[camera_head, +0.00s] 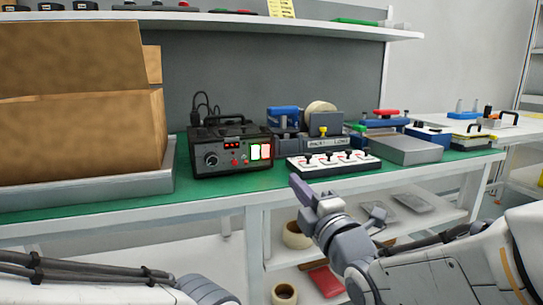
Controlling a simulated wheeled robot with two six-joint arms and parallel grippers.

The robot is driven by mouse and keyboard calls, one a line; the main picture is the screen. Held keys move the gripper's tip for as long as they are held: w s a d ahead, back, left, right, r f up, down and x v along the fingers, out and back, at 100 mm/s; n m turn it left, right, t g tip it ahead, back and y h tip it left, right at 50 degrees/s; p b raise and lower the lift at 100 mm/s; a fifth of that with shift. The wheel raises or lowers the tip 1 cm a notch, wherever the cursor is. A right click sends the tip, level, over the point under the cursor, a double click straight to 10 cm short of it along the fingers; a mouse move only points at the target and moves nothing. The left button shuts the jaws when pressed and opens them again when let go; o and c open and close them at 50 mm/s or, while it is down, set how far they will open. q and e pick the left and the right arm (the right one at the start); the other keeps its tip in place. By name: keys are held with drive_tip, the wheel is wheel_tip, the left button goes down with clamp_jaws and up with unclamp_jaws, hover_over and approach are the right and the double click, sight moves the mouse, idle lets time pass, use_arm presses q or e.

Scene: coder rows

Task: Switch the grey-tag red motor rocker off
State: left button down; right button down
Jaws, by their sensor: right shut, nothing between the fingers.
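A black control box (218,150) stands on the green bench top, with a knob, a small red display and small buttons on its front.
A white panel with several black levers (332,163) sits right of the box, close above my right gripper. A large cardboard box (80,130) in a grey tray fills the left. A tape dispenser (300,125) stands behind the panel. Tape rolls (297,235) lie on the lower shelf.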

drive_tip(key=p, duration=0.9)
approach(267, 149)
drive_tip(key=p+x, duration=0.3)
drive_tip(key=x, duration=0.4)
